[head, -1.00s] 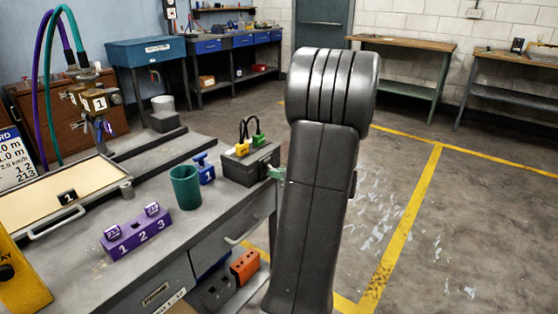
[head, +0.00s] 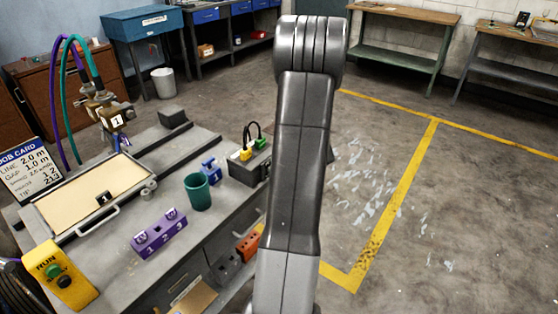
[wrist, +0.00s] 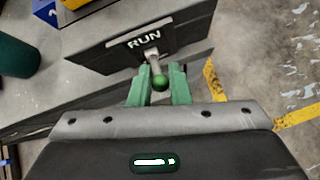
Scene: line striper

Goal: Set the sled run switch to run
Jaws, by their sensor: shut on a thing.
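The sled run switch shows in the wrist view as a metal lever (wrist: 153,63) with a green ball tip (wrist: 160,82). It sticks out from a dark box face below a plate marked RUN (wrist: 144,40). My gripper (wrist: 160,88) has its green fingers on both sides of the ball tip, shut on it. I cannot tell which setting the lever is in. In the head view, the dark box (head: 243,173) with yellow and green plugs stands at the bench's right edge. My arm hides the lever and my gripper there.
The grey bench (head: 215,220) holds a green cup (head: 197,192), a purple numbered block (head: 160,235), a blue clamp-like part (head: 211,170), a tray (head: 70,207) and a yellow box marked RUN (head: 58,275). Open floor with yellow lines (head: 405,205) lies to the right.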

